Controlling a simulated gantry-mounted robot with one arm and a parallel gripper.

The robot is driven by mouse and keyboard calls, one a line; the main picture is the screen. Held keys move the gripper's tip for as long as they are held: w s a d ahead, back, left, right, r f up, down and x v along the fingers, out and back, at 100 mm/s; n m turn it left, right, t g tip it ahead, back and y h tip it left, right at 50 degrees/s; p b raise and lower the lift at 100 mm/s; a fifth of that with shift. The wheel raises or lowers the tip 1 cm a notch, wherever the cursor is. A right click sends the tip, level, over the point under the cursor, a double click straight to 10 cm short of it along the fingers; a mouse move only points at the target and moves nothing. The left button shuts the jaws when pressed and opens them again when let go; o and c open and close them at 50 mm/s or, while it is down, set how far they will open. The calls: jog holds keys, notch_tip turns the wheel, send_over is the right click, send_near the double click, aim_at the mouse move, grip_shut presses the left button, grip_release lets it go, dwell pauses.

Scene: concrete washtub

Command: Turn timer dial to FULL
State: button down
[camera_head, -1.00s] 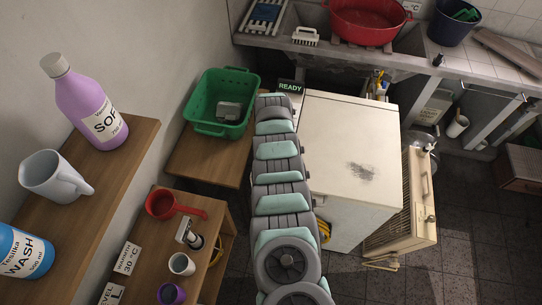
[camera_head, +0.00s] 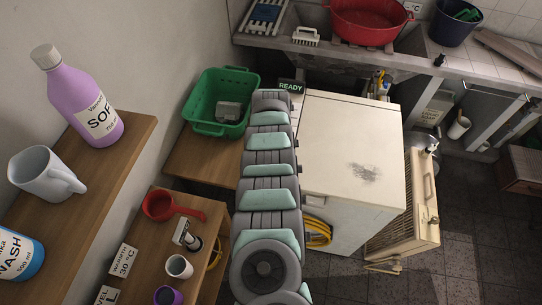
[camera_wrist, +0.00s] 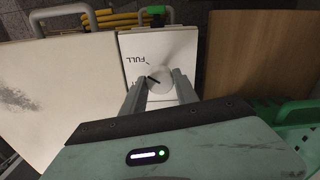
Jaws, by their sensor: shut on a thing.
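The timer dial (camera_wrist: 161,80) is a round pale knob with a short black mark, on a white panel (camera_wrist: 180,44) in the wrist view. The word FULL (camera_wrist: 154,58) is printed upside down just above the dial in that view. Another label left of the dial is mostly hidden by a finger. The dial's black mark lies on its left side, slanting up-left. My gripper (camera_wrist: 159,88) is shut on the dial, with one finger on each side. In the head view my arm hides the dial and my gripper.
A white cabinet (camera_head: 350,150) stands right of my arm, with a slatted panel (camera_head: 405,215) beside it. A READY sign (camera_head: 290,87) is behind my arm. A green basket (camera_head: 218,100) is at left. A yellow hose (camera_head: 318,232) hangs near the cabinet.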

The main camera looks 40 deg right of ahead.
dwell(0.4)
jog(key=c, duration=0.9)
grip_release()
jog(key=shift+c, duration=0.2)
notch_tip(320, 180, up, 11)
jog(key=shift+p, duration=0.45)
jog(key=shift+f, duration=0.1)
